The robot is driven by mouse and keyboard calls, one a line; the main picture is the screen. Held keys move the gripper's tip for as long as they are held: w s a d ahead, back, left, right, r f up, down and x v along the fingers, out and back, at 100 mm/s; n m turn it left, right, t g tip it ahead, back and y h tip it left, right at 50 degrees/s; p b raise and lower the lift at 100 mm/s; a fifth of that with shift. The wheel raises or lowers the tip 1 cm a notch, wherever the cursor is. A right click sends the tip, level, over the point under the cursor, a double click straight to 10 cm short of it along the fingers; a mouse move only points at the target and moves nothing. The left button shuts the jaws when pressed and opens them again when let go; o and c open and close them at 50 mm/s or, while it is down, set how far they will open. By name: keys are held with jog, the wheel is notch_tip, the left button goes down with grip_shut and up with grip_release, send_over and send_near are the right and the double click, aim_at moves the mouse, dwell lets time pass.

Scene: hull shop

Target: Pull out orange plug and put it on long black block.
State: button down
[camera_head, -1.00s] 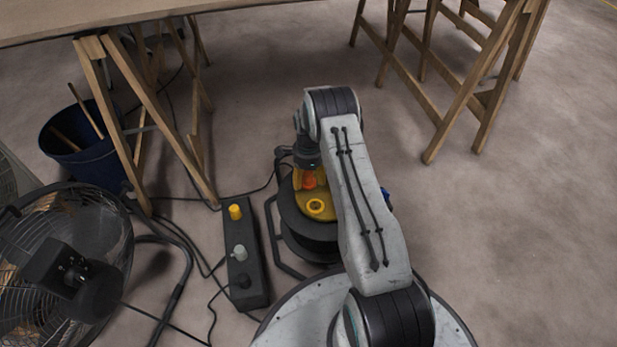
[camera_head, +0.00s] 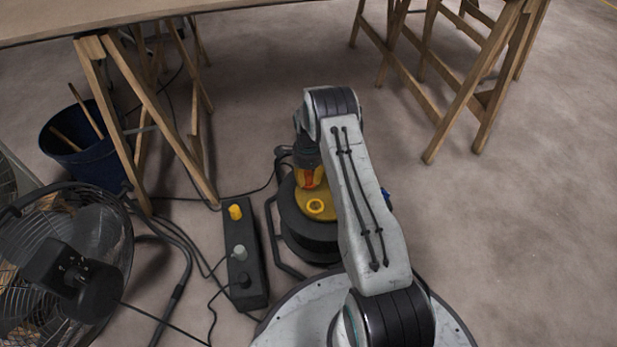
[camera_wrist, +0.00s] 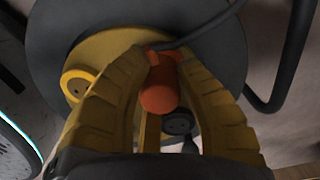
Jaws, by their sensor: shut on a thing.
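The orange plug (camera_wrist: 160,90) sits between the two yellow fingers of my gripper (camera_wrist: 160,62) in the wrist view. My gripper (camera_head: 311,178) is shut on it over the yellow face (camera_head: 328,214) of a black cable reel (camera_head: 305,240). A dark cord shows beside the plug. I cannot tell whether the plug is still seated in the reel. The long black block (camera_head: 236,272) lies on the floor left of the reel. It carries a yellow plug (camera_head: 235,212), a grey plug (camera_head: 239,252) and a dark piece (camera_head: 243,280), with bare top between the yellow and grey plugs.
A caged fan (camera_head: 70,265) stands left of the block, with cables on the floor between. A blue bucket (camera_head: 82,150) and wooden trestle (camera_head: 150,110) are behind. The reel's black tube frame (camera_head: 272,232) stands between reel and block.

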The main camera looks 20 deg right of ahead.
aim_at(308, 172)
jog(key=shift+r, duration=0.1)
jog(key=shift+r+p, duration=1.8)
jog(key=shift+r, duration=1.05)
